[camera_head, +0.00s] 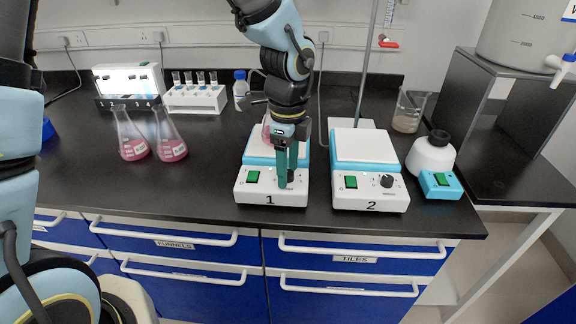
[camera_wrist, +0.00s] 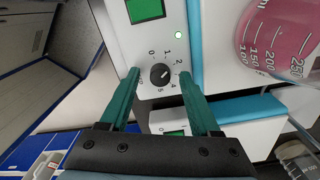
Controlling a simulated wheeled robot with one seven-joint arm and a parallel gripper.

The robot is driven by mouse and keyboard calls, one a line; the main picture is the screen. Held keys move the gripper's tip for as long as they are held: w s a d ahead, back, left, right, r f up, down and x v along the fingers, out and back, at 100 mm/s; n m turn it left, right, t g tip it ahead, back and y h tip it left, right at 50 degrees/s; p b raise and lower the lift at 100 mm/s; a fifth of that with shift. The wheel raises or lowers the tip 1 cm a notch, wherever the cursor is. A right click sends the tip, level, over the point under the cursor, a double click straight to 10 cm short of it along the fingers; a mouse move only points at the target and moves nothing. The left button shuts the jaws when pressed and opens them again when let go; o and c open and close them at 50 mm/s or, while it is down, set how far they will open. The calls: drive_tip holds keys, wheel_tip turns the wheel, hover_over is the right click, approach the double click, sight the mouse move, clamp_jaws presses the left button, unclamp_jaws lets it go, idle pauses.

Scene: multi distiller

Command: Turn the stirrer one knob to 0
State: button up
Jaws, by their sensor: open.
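Stirrer one (camera_head: 243,190), a white and blue box marked 1, stands at the front of the black bench. Its black knob (camera_wrist: 159,75) shows in the wrist view inside a ring of numbers. The knob's light mark seems to point up and right, toward the 2 side, not at the 0. My gripper (camera_wrist: 158,73) is open, with one green finger on each side of the knob; contact cannot be told. In the head view my gripper (camera_head: 286,181) points down at the front panel and partly hides the knob. A green light is lit beside the green switch (camera_wrist: 145,10).
Stirrer two (camera_head: 370,200) stands close to the right. A flask with pink liquid (camera_wrist: 285,40) is behind the panel on stirrer one. Two more pink flasks (camera_head: 133,150) stand to the left. A white bottle (camera_head: 430,155) is at the right.

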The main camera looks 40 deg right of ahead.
clamp_jaws()
idle(0.4)
idle(0.4)
drive_tip(key=n+b, duration=0.1)
drive_tip(key=n, duration=0.5)
drive_tip(key=n+b, duration=0.1)
drive_tip(key=n, duration=0.5)
drive_tip(key=shift+n, duration=0.3)
idle(0.5)
unclamp_jaws()
